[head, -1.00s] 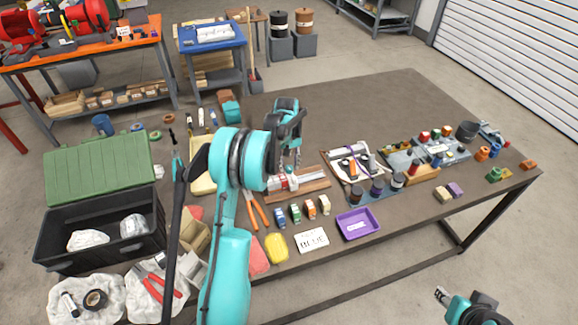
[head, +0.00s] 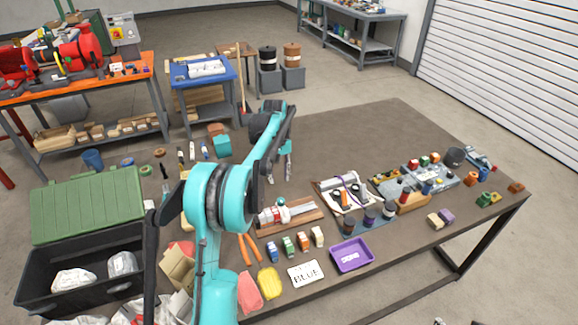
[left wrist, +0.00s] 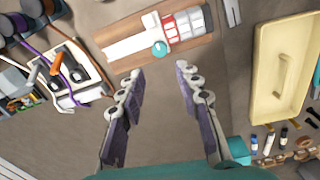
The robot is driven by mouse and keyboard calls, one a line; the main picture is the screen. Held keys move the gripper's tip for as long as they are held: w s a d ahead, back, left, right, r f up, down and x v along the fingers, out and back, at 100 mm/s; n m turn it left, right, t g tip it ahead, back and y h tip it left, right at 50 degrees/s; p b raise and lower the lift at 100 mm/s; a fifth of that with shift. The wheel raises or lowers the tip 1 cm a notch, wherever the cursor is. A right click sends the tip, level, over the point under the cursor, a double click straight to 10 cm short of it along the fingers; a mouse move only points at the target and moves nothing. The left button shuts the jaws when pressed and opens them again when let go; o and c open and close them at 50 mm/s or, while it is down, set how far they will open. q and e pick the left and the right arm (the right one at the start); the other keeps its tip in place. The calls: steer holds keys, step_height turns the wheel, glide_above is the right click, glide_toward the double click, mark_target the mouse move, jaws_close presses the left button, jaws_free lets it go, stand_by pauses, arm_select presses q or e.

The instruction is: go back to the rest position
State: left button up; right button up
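My left gripper (head: 279,168) hangs over the dark table (head: 360,130), fingers pointing down, behind the wooden board with the red-and-white fitting (head: 285,212). The left wrist view shows its two fingers (left wrist: 160,72) well apart, with only bare table between them. The same board and fitting (left wrist: 160,35) lie beyond the fingertips there. My teal left arm covers part of the table's left side in the head view. Of my right gripper only a small sliver (head: 438,321) shows at the bottom edge, so its fingers cannot be made out.
A cream tray (left wrist: 262,100) lies right of the fingers in the left wrist view. A purple tray (head: 352,256), a label card (head: 306,273) and small coloured blocks stand along the front edge. A black crate with a green lid (head: 88,205) is at left. The table's back is clear.

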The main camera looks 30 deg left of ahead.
arm_select(q)
steer(key=s+d+r+m+t+b, duration=0.1)
steer(key=s+d+r+m+t, duration=0.1)
steer(key=s+d+r, duration=0.3)
steer(key=s+d+r+m+t, duration=0.1)
steer(key=s+d+r+m, duration=0.15)
steer(key=s+d, duration=0.5)
steer(key=s+d+f+m+t, duration=0.2)
steer(key=s+d+f, duration=0.1)
steer(key=s, duration=0.5)
steer(key=s+d+f+m+t+b, duration=0.1)
steer(key=s+d+f+t, duration=0.1)
steer(key=s+d, duration=0.4)
steer(key=shift+s+d+f+m, duration=0.15)
steer(key=shift+s+f+m, duration=0.3)
steer(key=shift+s, duration=0.55)
